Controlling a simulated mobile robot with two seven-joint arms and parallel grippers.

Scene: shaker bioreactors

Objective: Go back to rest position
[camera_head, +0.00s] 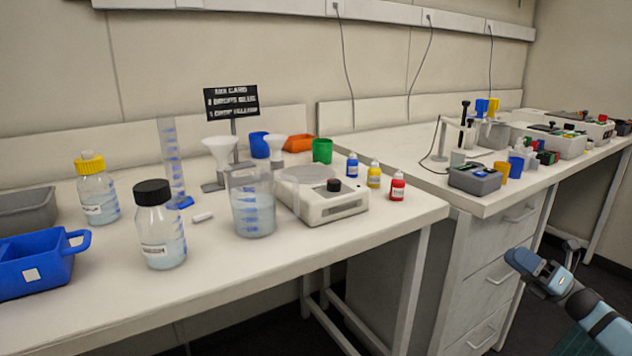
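My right gripper (556,262) shows at the lower right, at the end of my blue and dark arm. It is off the table, in front of the drawer cabinet and below the bench top. It touches nothing that I can see, and whether its fingers are open or shut is too small to tell. My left gripper is not in view.
The near bench (232,303) holds a black-capped bottle (162,240), a yellow-capped bottle (98,195), a beaker (252,208), a stirrer (335,207) and a blue bin (38,272). The drawer cabinet (497,268) stands beside my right gripper. The bench's front strip is clear.

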